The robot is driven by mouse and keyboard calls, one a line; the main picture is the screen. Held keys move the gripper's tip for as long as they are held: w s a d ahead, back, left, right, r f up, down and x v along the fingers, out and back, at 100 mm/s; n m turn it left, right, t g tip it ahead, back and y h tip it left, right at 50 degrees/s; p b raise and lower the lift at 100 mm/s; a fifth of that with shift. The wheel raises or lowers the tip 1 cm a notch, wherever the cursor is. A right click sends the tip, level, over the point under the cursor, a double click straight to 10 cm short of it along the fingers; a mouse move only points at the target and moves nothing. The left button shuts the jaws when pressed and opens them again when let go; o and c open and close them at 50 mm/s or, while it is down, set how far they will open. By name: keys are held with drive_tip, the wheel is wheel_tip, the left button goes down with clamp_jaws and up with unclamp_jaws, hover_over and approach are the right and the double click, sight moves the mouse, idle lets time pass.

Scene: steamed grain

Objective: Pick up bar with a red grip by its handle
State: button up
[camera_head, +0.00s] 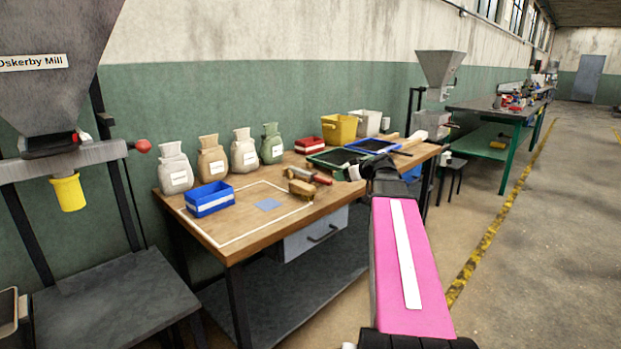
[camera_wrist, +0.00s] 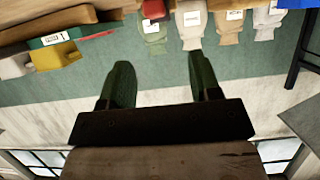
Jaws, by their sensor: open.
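The bar with a red grip (camera_head: 321,178) lies on the wooden workbench (camera_head: 240,239), just behind a tan wooden brush-like block (camera_head: 301,187). It is small in the head view, and its far end is hard to make out. My gripper (camera_head: 356,172) is to the right of the bar in the head view, at the end of my pink arm, and appears apart from it. In the wrist view my gripper (camera_wrist: 158,75) shows two dark green fingers spread wide with nothing between them. I cannot make out the bar for certain in the wrist view.
Several labelled sacks (camera_head: 243,151) stand along the back wall, with a blue bin (camera_head: 209,199) in front. Trays (camera_head: 337,159), a red bin (camera_head: 308,144) and a yellow bin (camera_head: 340,127) crowd the back right. A white-outlined area (camera_head: 240,214) at the bench front is mostly clear.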

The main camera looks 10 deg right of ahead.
sight(324, 178)
drive_tip(key=shift+w+d+f, duration=0.15)
drive_tip(key=shift+w+f, duration=0.05)
drive_tip(key=shift+w, duration=0.1)
drive_tip(key=x, duration=0.4)
drive_tip(key=shift+w, duration=0.25)
drive_tip(key=shift+x, duration=2.85)
drive_tip(key=shift+s+f, duration=0.1)
drive_tip(key=shift+s, duration=0.15)
clamp_jaws()
